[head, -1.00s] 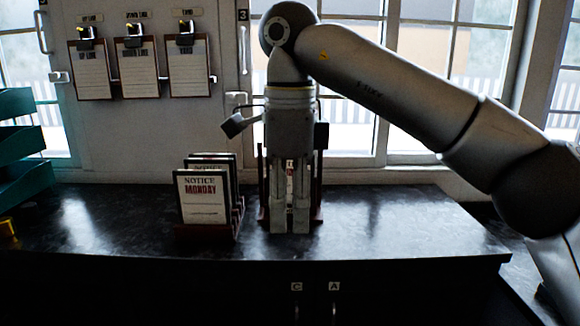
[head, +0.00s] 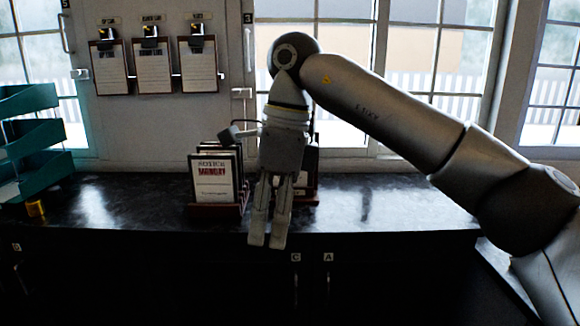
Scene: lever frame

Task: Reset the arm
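My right gripper (head: 268,241) points straight down near the front edge of the dark counter, its arm coming in from the right. Its two fingers hang side by side with only a narrow gap visible; I cannot tell whether they are open or shut. Nothing shows held in them. Behind the gripper a dark red-brown frame (head: 312,185) stands on the counter, mostly hidden by the gripper and wrist; no lever on it can be made out. My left gripper is not in view.
A rack of notice cards (head: 217,180) stands on the counter (head: 370,205) just left of the gripper. A teal tray stack (head: 35,140) and a small yellow item (head: 36,209) are at the left. Clipboards (head: 153,67) hang on the wall. The counter's right part is clear.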

